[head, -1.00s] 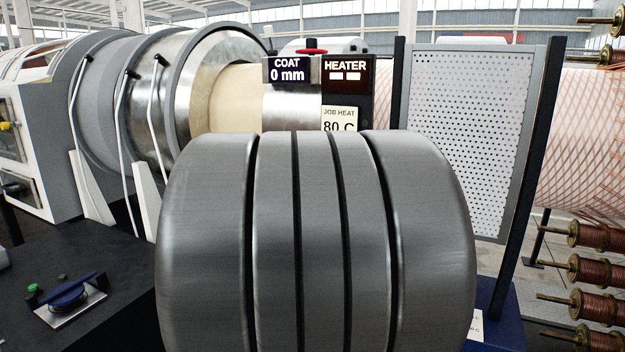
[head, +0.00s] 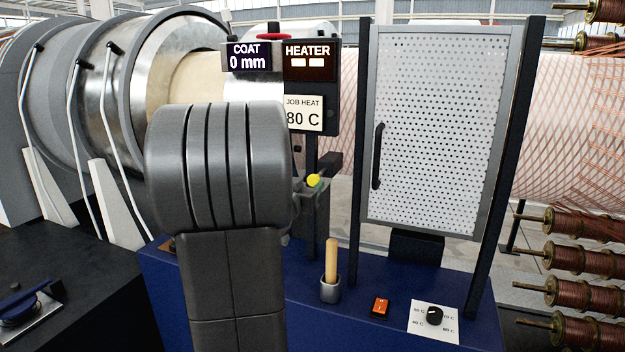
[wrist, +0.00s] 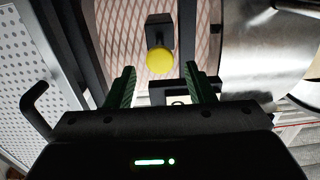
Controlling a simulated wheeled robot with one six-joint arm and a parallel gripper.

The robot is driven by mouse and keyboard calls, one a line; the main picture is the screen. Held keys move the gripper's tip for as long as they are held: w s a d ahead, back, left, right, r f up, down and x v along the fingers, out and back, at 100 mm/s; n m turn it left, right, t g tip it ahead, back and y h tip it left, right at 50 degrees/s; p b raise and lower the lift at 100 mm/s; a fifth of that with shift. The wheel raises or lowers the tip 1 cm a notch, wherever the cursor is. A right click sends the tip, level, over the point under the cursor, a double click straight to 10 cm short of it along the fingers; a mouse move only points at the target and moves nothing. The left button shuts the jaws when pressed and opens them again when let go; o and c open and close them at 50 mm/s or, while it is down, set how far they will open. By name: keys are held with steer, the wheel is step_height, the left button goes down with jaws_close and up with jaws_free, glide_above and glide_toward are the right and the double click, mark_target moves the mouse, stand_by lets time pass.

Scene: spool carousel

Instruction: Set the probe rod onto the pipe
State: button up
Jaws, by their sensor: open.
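A tan rod (head: 331,260), which looks like the probe rod, stands upright in a grey cup (head: 330,289) on the blue bench. The cream pipe (head: 193,88) runs out of the metal chuck behind my arm, which hides part of it. My gripper (wrist: 160,68) is open, with nothing between its fingers. In the head view it is mostly hidden behind my arm, above and left of the tan rod. A yellow knob (wrist: 160,58) on a dark block lies beyond the fingertips in the wrist view; its distance is unclear. It also shows in the head view (head: 313,180).
A heater panel (head: 309,62) and an 80 C job heat sign (head: 303,114) stand behind. A perforated guard (head: 440,130) with a black handle rises at right. An orange switch (head: 380,306) and a dial (head: 434,316) sit on the blue bench (head: 300,325).

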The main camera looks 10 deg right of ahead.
mark_target(313, 180)
steer(key=shift+x, duration=2.35)
jaws_close()
